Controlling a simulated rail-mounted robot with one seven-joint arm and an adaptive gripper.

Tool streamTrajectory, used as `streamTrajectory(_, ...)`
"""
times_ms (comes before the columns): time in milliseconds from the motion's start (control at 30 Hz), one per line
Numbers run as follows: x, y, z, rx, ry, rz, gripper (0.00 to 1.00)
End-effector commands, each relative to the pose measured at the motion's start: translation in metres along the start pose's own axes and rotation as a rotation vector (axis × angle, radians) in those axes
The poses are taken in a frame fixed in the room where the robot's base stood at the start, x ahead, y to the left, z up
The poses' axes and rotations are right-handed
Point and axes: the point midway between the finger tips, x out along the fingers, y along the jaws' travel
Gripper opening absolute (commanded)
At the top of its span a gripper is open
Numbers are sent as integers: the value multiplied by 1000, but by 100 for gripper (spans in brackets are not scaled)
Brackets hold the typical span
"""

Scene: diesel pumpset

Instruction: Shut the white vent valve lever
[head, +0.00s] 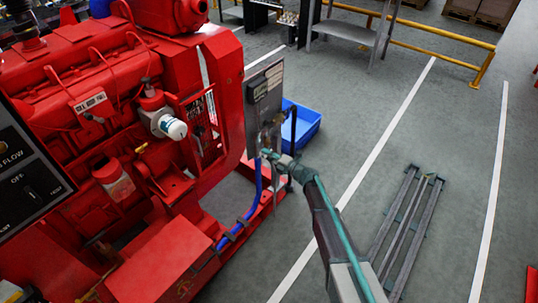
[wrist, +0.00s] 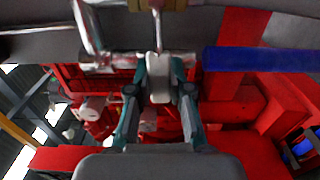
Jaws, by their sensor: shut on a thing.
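In the wrist view, my gripper (wrist: 158,82) has its two teal and dark fingers shut on the white vent valve lever (wrist: 158,66). The lever sits between the fingertips, below metal pipework and a brass-coloured part. In the head view, my gripper (head: 276,160) is at the pipework below the grey panel, on the near end of the red pumpset. It hides the lever there, and the lever's exact angle is hard to tell.
A blue hose (head: 252,190) runs down beside my gripper and also crosses the wrist view (wrist: 262,59). The grey panel (head: 264,92) stands above. A blue bin (head: 304,126) is on the floor behind. Grey rails (head: 405,218) lie to the right; the floor between is clear.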

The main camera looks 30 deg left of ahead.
Motion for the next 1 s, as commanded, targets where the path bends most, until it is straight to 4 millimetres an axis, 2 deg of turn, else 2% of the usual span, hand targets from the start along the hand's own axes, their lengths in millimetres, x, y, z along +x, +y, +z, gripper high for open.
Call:
streamTrajectory(33,-1,-1,-1,0,0,-1,0)
streamTrajectory(67,-1,-1,0,0,0,-1,24)
streamTrajectory(200,-1,0,0,0,0,-1,46)
streamTrajectory(467,0,0,0,-1,0,-1,46)
streamTrajectory(633,-8,0,0,-1,-1,-1,46)
streamTrajectory(767,-26,1,-1,-1,-1,0,46)
streamTrajectory(1000,-72,1,-1,-1,-2,-1,46)
